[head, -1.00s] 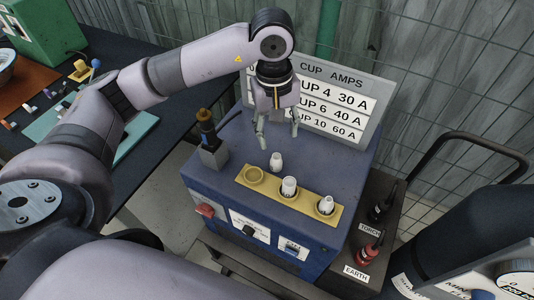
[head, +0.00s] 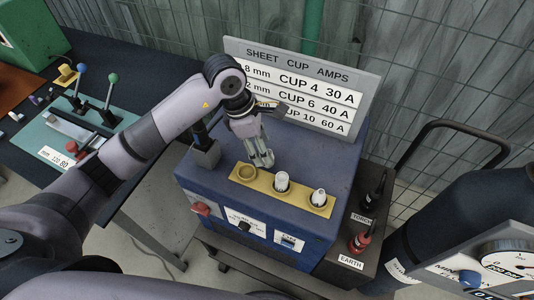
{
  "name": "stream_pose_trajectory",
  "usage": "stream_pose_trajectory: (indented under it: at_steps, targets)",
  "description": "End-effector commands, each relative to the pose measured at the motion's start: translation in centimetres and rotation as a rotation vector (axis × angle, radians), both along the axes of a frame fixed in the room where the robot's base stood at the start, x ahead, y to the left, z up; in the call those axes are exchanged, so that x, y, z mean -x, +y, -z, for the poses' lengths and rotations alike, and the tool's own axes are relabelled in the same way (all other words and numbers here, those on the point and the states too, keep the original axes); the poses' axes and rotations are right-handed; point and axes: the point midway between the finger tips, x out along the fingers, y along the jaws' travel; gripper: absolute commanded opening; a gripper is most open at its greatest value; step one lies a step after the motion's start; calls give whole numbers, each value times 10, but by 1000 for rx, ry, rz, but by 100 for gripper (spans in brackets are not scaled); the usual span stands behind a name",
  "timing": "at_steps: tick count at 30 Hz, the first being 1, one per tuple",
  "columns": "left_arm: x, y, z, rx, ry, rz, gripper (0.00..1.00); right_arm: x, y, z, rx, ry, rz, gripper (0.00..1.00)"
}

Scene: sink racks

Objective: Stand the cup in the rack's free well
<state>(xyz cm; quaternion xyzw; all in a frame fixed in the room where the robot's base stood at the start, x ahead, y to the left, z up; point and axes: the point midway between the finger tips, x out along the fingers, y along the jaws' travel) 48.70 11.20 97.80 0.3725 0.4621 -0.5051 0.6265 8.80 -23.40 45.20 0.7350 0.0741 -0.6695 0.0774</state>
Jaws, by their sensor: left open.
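The yellow rack (head: 265,184) lies along the front of the blue machine's top. Its left well (head: 247,172) is empty. White cups stand in the middle well (head: 282,181) and the right well (head: 318,197). My left gripper (head: 262,160) is open and points down just behind the rack, between the left and middle wells. The loose white cup that stood behind the rack is now hidden by or between the fingers, and I cannot tell whether they touch it. My right gripper is out of view.
A sign with cup sizes and amps (head: 300,85) stands behind the blue machine (head: 215,190). A dark torch holder (head: 205,152) stands at its left. Black and red connectors (head: 362,240) are at its right. A gas cylinder (head: 440,235) stands further right.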

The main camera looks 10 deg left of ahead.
Motion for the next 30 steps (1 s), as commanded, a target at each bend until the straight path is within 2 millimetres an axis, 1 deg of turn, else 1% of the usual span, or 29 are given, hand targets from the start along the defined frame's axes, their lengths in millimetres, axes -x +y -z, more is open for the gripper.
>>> stream_pose_trajectory:
  at_steps: [1,2,4,7,10,15,30]
  targets:
    - [1,-3,5,3,8,-1,49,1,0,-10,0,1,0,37]
    - [1,-4,9,2,7,-1,49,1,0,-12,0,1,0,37]
    - [0,-7,20,1,5,0,49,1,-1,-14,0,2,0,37]
    - [-1,-9,30,1,3,1,49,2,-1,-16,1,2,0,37]
    - [-2,-10,33,0,1,1,49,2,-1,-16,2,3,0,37]
    - [-2,-10,34,0,-1,2,49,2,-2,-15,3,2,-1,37]
    - [-2,-9,33,0,-1,2,16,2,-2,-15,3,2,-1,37]
